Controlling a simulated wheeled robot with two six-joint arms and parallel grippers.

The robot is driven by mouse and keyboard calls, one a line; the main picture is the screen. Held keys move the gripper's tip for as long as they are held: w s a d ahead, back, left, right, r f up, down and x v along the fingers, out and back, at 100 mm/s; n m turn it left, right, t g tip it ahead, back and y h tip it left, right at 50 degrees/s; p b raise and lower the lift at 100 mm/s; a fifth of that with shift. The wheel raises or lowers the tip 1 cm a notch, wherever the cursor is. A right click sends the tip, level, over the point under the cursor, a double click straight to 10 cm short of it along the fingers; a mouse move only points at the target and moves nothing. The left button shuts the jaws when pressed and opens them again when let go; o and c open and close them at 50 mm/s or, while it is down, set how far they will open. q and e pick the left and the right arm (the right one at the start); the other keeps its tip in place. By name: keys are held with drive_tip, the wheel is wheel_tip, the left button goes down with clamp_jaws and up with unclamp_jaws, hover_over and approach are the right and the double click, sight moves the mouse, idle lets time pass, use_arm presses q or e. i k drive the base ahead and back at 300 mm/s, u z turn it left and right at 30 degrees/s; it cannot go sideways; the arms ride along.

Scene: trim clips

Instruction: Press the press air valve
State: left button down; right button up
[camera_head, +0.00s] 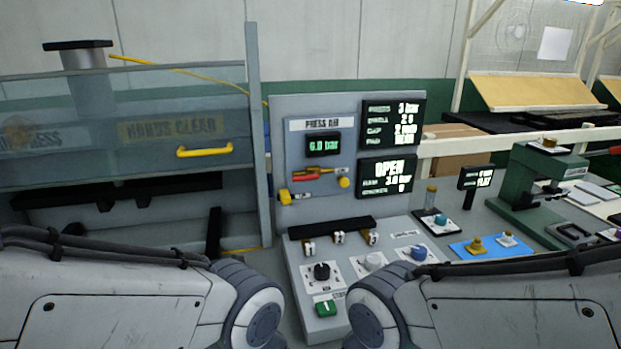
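A grey upright panel headed PRESS AIR (322,125) stands in the middle of the view. Its small display (323,145) reads 6.0 bar. Below the display is a valve with a red and yellow lever (312,175), lying nearly level and slightly tilted. A yellow knob (344,183) sits just right of the lever, and another yellow fitting (284,197) is at the panel's lower left. My two arms come in from the left and right lower edges, below the panel. Neither gripper shows, and nothing of mine touches the valve.
A press with a clear guard and yellow handle (205,151) stands left. Two black screens (386,176) are on the panel's right; one reads OPEN. A control console with knobs (322,271) and a green switch (326,307) lies in front. A blue mat (484,252) and green machine (530,190) stand right.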

sight(314, 176)
drive_tip(key=k, duration=0.6)
drive_tip(key=u, duration=0.45)
drive_tip(key=i, duration=1.1)
drive_tip(key=z, duration=0.55)
